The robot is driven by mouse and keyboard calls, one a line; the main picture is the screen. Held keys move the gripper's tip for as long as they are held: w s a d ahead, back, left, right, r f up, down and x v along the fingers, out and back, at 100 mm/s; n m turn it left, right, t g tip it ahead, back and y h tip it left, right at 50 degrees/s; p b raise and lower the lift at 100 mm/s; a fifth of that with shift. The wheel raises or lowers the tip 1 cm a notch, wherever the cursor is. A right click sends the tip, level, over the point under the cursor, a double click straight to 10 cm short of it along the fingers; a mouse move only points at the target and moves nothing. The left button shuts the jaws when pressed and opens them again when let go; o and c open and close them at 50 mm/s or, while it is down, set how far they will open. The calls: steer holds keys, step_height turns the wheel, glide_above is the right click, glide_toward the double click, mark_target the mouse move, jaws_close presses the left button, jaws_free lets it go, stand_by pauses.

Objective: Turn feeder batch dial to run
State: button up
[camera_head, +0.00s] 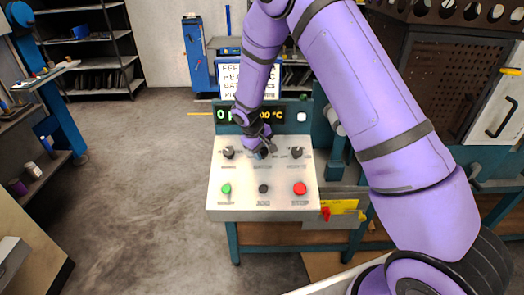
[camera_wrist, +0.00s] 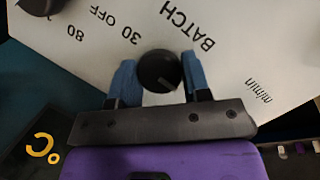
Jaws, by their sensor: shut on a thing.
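The white control panel (camera_head: 245,172) stands in the middle of the head view. In the wrist view a round black dial (camera_wrist: 158,70) sits on the panel, with the word BATCH printed to its right and 30 OFF to its left. My gripper (camera_head: 262,150) is at the panel's middle dial, which it mostly hides in the head view. In the wrist view its two blue fingertips (camera_wrist: 158,76) are shut on the dial, one on each side. A small pale mark shows on the dial's lower right edge.
Other black knobs sit left (camera_head: 228,153) and right (camera_head: 297,153) of the held dial. Below are a green button (camera_head: 226,188), a black button (camera_head: 263,188) and a red button (camera_head: 299,188). A lit display (camera_head: 230,115) stands behind. Floor to the left is clear.

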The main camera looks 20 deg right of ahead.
stand_by(0.3)
steer(key=o, duration=0.9)
steer(key=shift+r, duration=0.1)
steer(key=v, duration=1)
steer(key=shift+r, duration=0.3)
